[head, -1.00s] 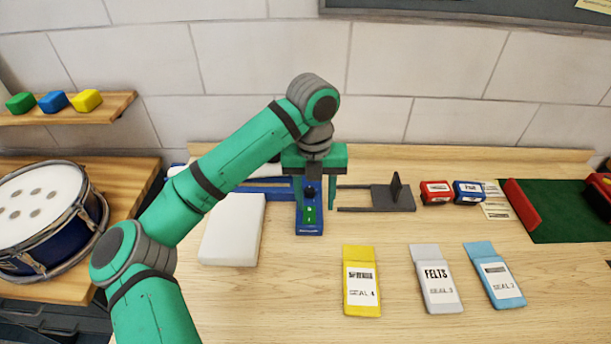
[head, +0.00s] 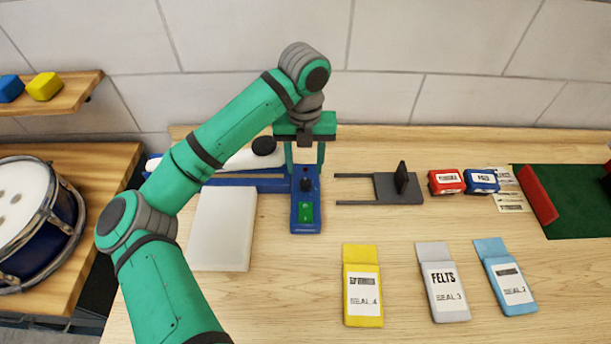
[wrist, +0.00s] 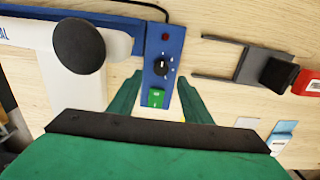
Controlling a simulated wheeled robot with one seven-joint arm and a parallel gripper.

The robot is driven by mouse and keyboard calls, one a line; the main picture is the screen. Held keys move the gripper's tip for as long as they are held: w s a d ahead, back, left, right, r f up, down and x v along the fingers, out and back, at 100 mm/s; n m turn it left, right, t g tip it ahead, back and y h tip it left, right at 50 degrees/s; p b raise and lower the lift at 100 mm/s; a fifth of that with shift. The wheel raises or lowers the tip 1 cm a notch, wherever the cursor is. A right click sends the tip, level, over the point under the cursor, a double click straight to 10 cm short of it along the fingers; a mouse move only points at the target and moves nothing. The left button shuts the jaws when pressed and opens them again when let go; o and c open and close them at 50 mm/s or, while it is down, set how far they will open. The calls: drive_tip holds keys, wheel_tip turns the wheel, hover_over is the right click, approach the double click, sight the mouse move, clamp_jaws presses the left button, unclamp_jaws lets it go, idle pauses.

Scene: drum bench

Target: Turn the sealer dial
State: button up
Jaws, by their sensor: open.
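The sealer (head: 306,222) is a blue unit on the bench with a long blue base and a white arm to its left. Its black dial (head: 306,184) sits on the blue panel, above a green switch (head: 305,212). In the wrist view the dial (wrist: 161,65) has a white pointer mark and small marks around it. My gripper (head: 305,163) is open and empty, over the panel at the dial. In the wrist view its two green fingers (wrist: 159,80) are apart, on either side of the panel. Contact with the dial cannot be told.
Yellow (head: 363,300), grey (head: 442,292) and blue (head: 507,287) packets lie in front to the right. A dark sliding bracket (head: 400,188) stands right of the sealer, with red (head: 446,182) and blue (head: 481,181) boxes beyond. A white block (head: 222,230) lies left.

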sight(305, 182)
drive_tip(key=shift+d+f, duration=0.1)
drive_tip(key=shift+f, duration=3.05)
drive_tip(key=shift+w, duration=0.15)
drive_tip(key=c, duration=1.1)
drive_tip(key=shift+o, duration=0.2)
